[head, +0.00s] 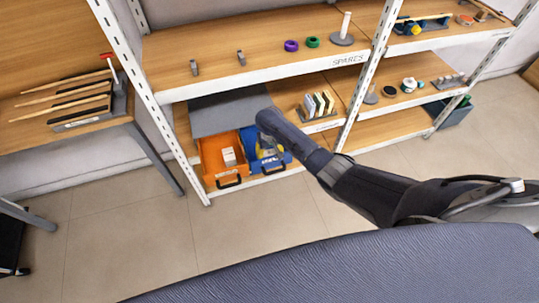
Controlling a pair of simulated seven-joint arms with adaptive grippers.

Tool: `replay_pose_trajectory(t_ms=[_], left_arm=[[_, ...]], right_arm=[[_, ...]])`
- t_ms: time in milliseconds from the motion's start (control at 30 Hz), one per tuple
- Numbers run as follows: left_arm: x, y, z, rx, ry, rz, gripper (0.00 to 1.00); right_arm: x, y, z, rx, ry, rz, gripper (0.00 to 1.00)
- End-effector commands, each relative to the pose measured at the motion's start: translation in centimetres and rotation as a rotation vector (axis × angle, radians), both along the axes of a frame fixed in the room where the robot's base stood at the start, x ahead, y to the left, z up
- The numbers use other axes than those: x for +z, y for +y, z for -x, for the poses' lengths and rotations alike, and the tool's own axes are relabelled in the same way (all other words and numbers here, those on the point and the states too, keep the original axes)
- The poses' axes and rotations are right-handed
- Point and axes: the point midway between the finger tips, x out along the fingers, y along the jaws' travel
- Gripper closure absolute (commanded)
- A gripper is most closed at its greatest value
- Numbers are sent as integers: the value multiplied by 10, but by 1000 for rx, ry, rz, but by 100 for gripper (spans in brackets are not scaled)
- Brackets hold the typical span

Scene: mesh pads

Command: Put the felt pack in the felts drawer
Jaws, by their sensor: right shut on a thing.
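An orange drawer (209,157) and a blue drawer (283,158) stand pulled open side by side under a grey top on the lower shelf. A small pale box (229,156) lies in the orange drawer. My right gripper (268,148) is over the blue drawer, largely hidden behind my own wrist. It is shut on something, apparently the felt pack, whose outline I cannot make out. Yellow and pale patches show below the wrist in the blue drawer. The drawer labels are too small to read surely. My left gripper is out of view.
Upright blocks in a rack (318,104) stand on the shelf just right of the drawers. The shelf edge marked SPARES (300,69) runs above. A white slotted post (368,75) stands to the right. The floor in front is clear.

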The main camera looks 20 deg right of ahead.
Motion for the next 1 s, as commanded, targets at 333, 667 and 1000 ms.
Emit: replay_pose_trajectory(t_ms=[333,667,1000], left_arm=[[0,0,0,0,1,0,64],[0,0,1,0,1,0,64],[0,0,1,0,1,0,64]], right_arm=[[-3,1,0,-1,1,-1,70],[-3,0,0,0,0,-1,16],[9,1,0,1,-1,-2,16]])
